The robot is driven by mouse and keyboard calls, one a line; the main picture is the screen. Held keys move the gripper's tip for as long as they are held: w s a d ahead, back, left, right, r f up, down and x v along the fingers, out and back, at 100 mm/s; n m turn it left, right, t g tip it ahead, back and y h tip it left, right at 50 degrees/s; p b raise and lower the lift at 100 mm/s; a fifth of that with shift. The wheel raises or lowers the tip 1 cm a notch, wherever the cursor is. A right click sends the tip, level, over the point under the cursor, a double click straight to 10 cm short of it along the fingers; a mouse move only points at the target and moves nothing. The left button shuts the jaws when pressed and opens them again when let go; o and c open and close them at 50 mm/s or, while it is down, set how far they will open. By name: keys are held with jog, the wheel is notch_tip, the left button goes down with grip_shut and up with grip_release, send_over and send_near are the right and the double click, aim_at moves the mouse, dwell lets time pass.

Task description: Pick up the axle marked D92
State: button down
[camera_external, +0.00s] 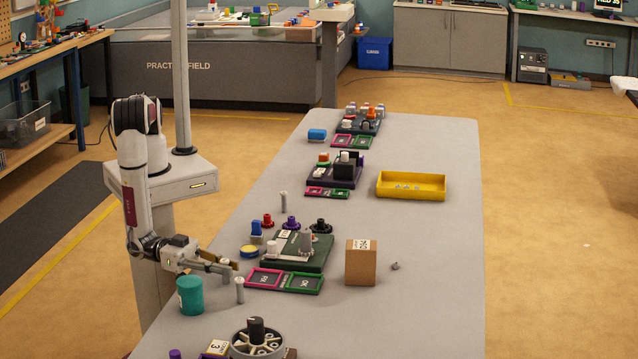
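No D92 marking is legible in this view. A small grey upright cylinder (239,292), possibly an axle, stands on the near left part of the table, beside the pink-framed tray. A similar grey cylinder (283,203) stands farther back near the table's left edge. My gripper (230,269) reaches in from the left, low over the table, with its fingers pointing right. Its fingertips are close to the top of the nearer cylinder. I cannot tell whether they touch it, or how wide the fingers are apart.
A teal cylinder (190,296) stands just below my gripper. A green board (300,254) with parts, pink and green trays (265,278) and a cardboard box (361,263) lie to the right.

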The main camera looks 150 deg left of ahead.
aim_at(224, 260)
jog(key=shift+r, duration=0.1)
dwell(0.3)
jog(key=shift+r, duration=4.9)
